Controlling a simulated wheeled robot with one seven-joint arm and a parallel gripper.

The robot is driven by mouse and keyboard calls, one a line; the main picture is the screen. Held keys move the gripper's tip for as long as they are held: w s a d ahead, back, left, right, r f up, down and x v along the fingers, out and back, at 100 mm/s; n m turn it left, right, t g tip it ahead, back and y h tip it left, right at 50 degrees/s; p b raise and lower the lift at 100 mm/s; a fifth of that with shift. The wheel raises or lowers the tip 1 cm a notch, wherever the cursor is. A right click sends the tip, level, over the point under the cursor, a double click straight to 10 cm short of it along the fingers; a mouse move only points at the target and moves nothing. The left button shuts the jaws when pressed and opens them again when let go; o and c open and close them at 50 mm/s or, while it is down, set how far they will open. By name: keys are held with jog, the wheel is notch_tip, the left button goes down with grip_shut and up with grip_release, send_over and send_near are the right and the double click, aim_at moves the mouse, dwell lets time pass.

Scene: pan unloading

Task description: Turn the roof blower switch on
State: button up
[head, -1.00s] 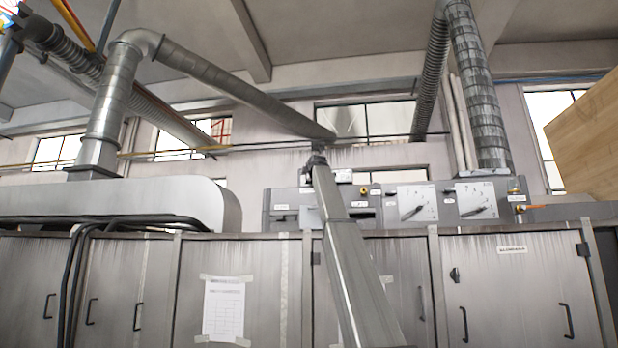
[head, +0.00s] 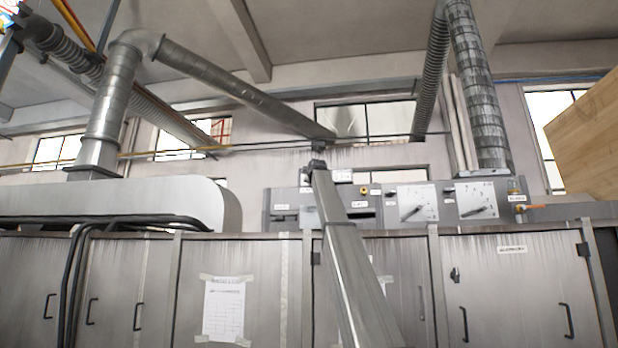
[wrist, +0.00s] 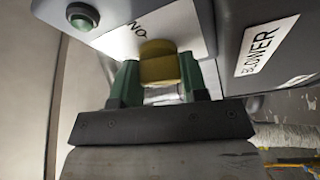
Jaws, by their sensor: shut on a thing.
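A yellow switch knob (wrist: 158,62) sticks out from a pale plate (wrist: 175,28) on a grey control box, seen in the wrist view. The plate carries lettering that reads "ON", shown turned over. A label (wrist: 267,47) beside it reads "BLOWER". My gripper (wrist: 158,78) has its two green fingers on either side of the knob and is shut on it. In the head view my arm reaches up to the grey control panel (head: 282,204); the knob and my fingers cannot be made out there.
A green button (wrist: 82,16) sits on the box near the knob in the wrist view. In the head view, cabinets with handles (head: 240,270) stand below the panel. Two dials (head: 417,203) are to the right, and ducts (head: 245,88) run overhead.

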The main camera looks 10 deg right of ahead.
jog(key=m+t+h, duration=0.1)
jog(key=m, duration=0.3)
jog(key=shift+f, duration=0.15)
jog(key=m+t+h, duration=0.1)
jog(key=m+h, duration=0.1)
jog(key=m, duration=0.3)
jog(key=shift+a, duration=0.1)
jog(key=m+h, duration=0.1)
jog(key=m, duration=0.2)
jog(key=m+h, duration=0.2)
jog(key=m, duration=0.1)
jog(key=shift+t, duration=0.4)
jog(key=shift+f+m+g+h, duration=0.15)
jog(key=shift+m+h, duration=0.45)
jog(key=shift+m, duration=0.45)
jog(key=shift+r+m+g+h, duration=0.15)
jog(key=shift+m+h, duration=0.45)
jog(key=shift+m, duration=0.45)
jog(key=shift+f+m, duration=0.1)
jog(key=shift+m, duration=0.2)
jog(key=o, duration=0.9)
jog(key=shift+s+a, duration=0.1)
jog(key=v, duration=1)
jog(key=shift+s+a+f, duration=0.1)
jog(key=shift+s+f, duration=0.05)
jog(key=shift+s, duration=0.1)
